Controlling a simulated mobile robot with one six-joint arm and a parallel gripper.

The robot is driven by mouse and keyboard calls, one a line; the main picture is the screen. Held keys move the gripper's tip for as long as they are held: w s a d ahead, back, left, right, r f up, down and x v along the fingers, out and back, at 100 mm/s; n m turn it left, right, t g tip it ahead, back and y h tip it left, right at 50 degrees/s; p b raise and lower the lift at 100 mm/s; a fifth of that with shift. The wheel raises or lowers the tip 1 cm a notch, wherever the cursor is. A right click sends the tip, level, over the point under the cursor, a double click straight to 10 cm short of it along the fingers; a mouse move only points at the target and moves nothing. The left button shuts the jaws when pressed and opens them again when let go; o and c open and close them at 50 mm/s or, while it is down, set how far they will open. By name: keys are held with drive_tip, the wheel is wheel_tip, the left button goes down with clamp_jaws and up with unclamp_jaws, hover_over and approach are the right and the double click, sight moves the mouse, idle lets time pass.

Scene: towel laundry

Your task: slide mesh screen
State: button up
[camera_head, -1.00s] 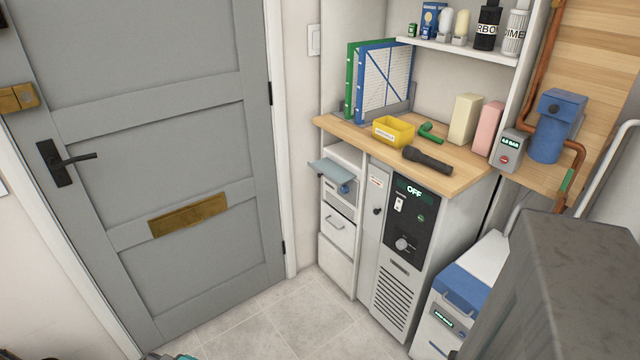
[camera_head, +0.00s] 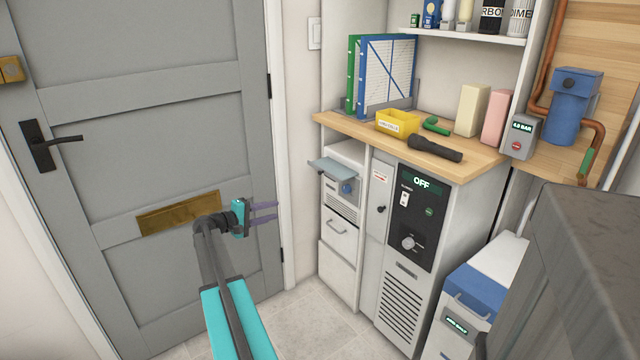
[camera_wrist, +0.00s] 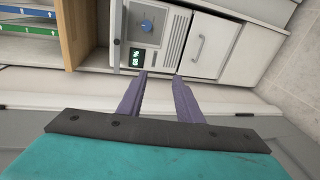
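My gripper (camera_head: 277,211) is in front of the grey door, left of the small white cabinet. In the wrist view its two purple fingers (camera_wrist: 158,76) are apart with nothing between them. They point toward a small white device (camera_wrist: 172,33) with a blue knob and a lit display. A blue-framed panel (camera_head: 392,72) with a pale, lined face and a diagonal bar stands upright on the wooden counter. A green-framed panel (camera_head: 351,82) stands behind it, mostly hidden. My gripper is well below and left of both, touching neither.
The wooden counter (camera_head: 470,166) also holds a yellow bin (camera_head: 397,123), a black flashlight (camera_head: 434,149) and upright blocks. A grey-blue flap (camera_head: 331,169) sticks out from the cabinet below. A dark grey body (camera_head: 575,270) fills the lower right. Some tiled floor is clear.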

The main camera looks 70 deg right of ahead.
sight(319, 174)
drive_tip(key=s+d+r+m+g+h+b, duration=0.1)
drive_tip(key=s+d+r+g, duration=0.1)
drive_tip(key=s+d+r, duration=0.2)
drive_tip(key=d+r, duration=0.3)
drive_tip(key=r, duration=0.1)
drive_tip(key=shift+s+r, duration=0.2)
drive_tip(key=shift+s, duration=0.2)
drive_tip(key=shift+s+d, duration=0.1)
drive_tip(key=shift+d, duration=0.15)
drive_tip(key=b+x, duration=0.2)
drive_tip(key=x, duration=1.1)
drive_tip(key=shift+s+d+r, duration=0.1)
drive_tip(key=shift+d, duration=0.05)
clamp_jaws()
